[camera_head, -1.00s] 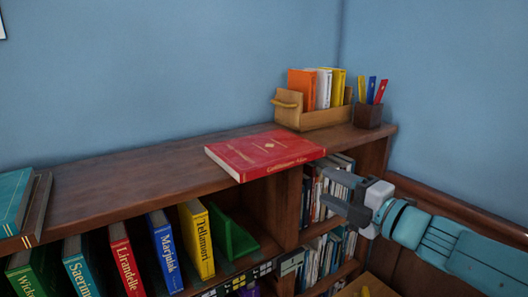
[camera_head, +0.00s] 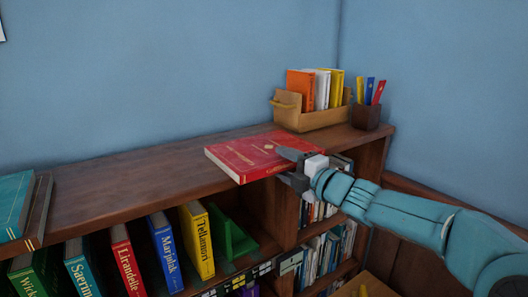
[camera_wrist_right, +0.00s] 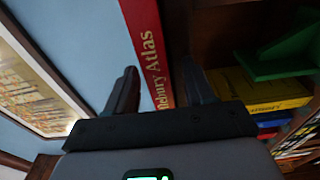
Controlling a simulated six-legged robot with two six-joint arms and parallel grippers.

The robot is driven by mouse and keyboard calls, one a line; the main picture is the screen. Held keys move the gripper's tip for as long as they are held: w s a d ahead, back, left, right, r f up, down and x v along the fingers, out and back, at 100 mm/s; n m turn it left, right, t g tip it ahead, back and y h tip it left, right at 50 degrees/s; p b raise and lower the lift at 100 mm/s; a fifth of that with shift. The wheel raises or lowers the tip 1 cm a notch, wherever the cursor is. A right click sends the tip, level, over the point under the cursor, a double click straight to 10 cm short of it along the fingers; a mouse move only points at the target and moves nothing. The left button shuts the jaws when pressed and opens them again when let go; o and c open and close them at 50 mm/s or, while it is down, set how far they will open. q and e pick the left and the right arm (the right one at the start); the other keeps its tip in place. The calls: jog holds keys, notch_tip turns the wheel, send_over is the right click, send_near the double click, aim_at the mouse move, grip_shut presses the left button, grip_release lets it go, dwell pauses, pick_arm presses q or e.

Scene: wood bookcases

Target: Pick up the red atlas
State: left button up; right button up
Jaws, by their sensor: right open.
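The red atlas (camera_head: 240,158) lies flat on top of the wooden bookcase (camera_head: 130,182), its spine toward the front edge. My right gripper (camera_head: 281,165) is open at the atlas's front right corner, one finger above the cover and the other lower, in front of the spine. In the right wrist view the atlas's spine (camera_wrist_right: 145,40) runs between the two open fingers (camera_wrist_right: 160,72), with no visible grip on it. The fingers hide part of the spine. My left gripper is not in view.
A wooden box of books (camera_head: 318,118) and a pen cup (camera_head: 366,116) stand behind the atlas at right. Teal and brown books (camera_head: 12,205) lie at the far left. Upright books (camera_head: 196,240) and a green bookend (camera_head: 232,238) fill the shelf below. The top between is clear.

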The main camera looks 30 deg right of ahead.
grip_shut()
jog(key=shift+r, duration=0.15)
